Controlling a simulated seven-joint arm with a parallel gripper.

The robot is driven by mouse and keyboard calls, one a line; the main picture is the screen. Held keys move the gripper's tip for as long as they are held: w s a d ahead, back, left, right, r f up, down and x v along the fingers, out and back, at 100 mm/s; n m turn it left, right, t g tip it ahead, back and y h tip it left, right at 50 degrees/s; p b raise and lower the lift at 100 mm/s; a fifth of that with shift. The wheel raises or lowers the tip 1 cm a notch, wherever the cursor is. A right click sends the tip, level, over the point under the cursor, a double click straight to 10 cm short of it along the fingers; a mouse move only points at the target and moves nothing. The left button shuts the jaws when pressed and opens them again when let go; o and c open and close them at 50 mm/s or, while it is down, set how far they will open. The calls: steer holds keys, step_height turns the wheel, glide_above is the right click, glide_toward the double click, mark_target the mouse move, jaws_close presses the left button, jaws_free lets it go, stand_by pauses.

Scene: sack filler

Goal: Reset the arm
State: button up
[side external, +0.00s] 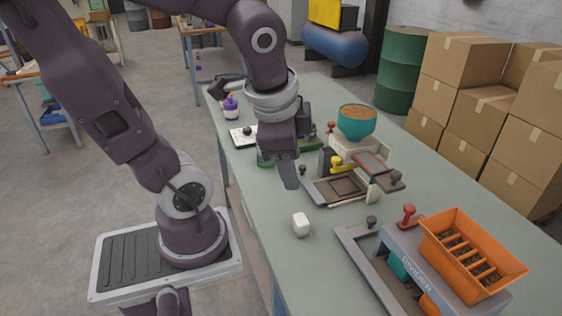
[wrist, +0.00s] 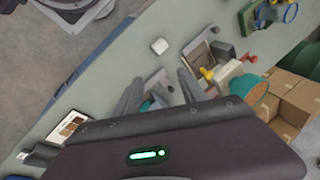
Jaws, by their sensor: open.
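My gripper (side external: 289,174) hangs over the left part of the bench, pointing down, in the side external view. In the wrist view its two fingers (wrist: 160,95) are spread apart with nothing between them that I can see as held. The bench (side external: 262,215) lies below it. The sack filler with a teal hopper (side external: 357,124) of brown grain stands just to the right of my gripper. A tray-like frame with a dark recess (side external: 343,187) sits in front of it. A small white block (side external: 300,224) lies alone on the bench nearer the camera.
A grey divider machine with an orange sectioned bin (side external: 473,257) stands at the near right. A purple bottle (side external: 231,106) and a white panel (side external: 243,135) are at the far left. Cardboard boxes (side external: 480,110) and a green drum (side external: 405,70) stand behind.

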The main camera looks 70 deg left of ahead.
steer(key=s+d+r+n+t+h, duration=0.2)
steer(key=s+d+r+n, duration=0.1)
steer(key=n, duration=0.2)
steer(key=shift+s+d+r, duration=0.3)
steer(key=shift+s+r, duration=0.05)
steer(key=shift+s, duration=0.05)
steer(key=shift+c, duration=0.2)
stand_by(0.5)
